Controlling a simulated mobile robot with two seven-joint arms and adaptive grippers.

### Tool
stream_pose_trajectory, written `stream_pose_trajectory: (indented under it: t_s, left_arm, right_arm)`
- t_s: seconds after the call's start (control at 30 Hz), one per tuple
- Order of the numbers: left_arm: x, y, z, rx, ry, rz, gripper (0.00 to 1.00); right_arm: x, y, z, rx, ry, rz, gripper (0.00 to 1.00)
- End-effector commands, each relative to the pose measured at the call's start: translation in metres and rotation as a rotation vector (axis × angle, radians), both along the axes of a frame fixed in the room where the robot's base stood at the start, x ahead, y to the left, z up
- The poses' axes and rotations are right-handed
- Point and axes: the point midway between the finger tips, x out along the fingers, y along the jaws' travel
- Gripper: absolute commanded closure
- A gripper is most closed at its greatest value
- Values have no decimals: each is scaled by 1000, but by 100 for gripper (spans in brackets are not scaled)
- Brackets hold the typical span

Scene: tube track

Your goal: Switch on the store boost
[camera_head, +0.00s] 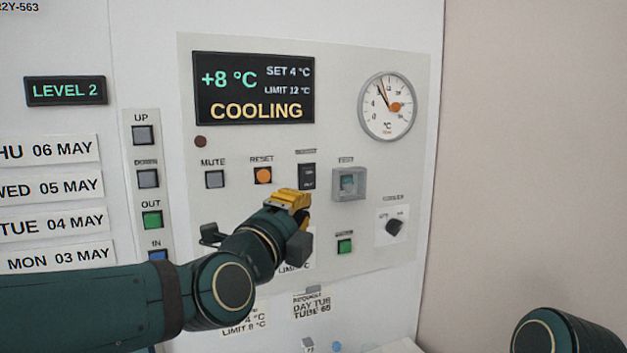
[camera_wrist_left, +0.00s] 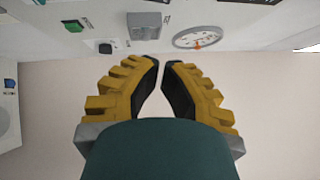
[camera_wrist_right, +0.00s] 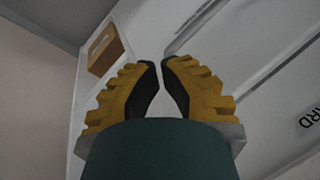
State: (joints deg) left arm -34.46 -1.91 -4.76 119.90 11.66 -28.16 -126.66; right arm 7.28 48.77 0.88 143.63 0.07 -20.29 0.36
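The store panel (camera_head: 330,130) on the pale wall unit holds several controls. I cannot read a "boost" label on any of them. A black rocker switch (camera_head: 307,176) sits below the display. Right of it is a switch in a grey square housing (camera_head: 349,184), which also shows in the left wrist view (camera_wrist_left: 145,25). Below are a green button (camera_head: 344,246) and a dark rotary knob (camera_head: 395,227). My left gripper (camera_head: 303,208) is in front of the panel just below the rocker; contact cannot be told.
The display (camera_head: 254,88) reads +8 °C, COOLING. A dial gauge (camera_head: 388,106) is at upper right. MUTE (camera_head: 215,180) and RESET (camera_head: 263,176) buttons sit left of the rocker. My left forearm covers the lower left. A brown block (camera_wrist_right: 104,50) shows in the right wrist view.

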Motion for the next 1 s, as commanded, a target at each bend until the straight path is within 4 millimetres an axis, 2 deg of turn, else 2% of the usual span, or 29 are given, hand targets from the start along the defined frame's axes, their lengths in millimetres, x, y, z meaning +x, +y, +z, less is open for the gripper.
stream_pose_trajectory:
  t_s: [0.17, 0.63, 0.8, 1.0]
  left_arm:
    - [13, -6, 1, 1, 0, -1, 100]
    - [94, -40, 12, 1, 1, 0, 100]
    - [115, -28, 17, 1, 0, 2, 100]
    - [126, -24, 20, 0, 1, 0, 100]
  right_arm:
    - [0, 0, -2, 0, 1, 0, 100]
    - [-2, 0, -6, 1, 4, 3, 100]
    - [-3, 0, -11, 2, 8, 5, 100]
    - [-4, 1, -12, 2, 8, 6, 100]
